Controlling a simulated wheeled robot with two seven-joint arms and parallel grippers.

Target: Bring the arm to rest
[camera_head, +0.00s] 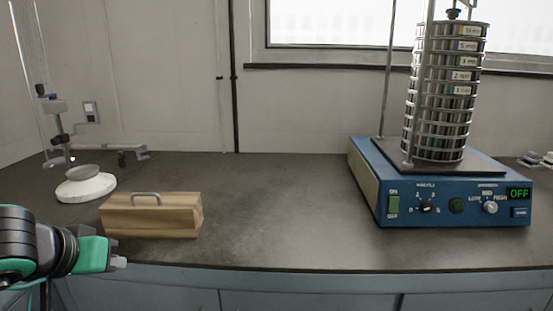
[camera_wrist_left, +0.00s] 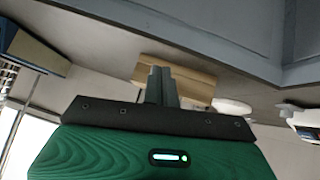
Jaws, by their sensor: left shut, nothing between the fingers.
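My left gripper (camera_head: 118,262) is at the lower left of the head view, in front of the bench's front edge. It is shut and empty. In the left wrist view its fingers (camera_wrist_left: 162,86) are together, with the wooden box behind them. The wooden box (camera_head: 150,221) with a grey metal handle on top sits on the bench, just beyond the gripper and apart from it in the head view. The blue sieve shaker (camera_head: 455,213) stands at the right with a tall sieve stack (camera_head: 445,110) on it; its display reads OFF. My right gripper is not in view.
A white round dish (camera_head: 86,187) stands at the left behind the box, near a stand with clamps (camera_head: 55,120). The dark bench top (camera_head: 280,205) is clear between box and shaker. Small light objects (camera_head: 538,159) lie at the far right. Cabinet fronts are below the bench edge.

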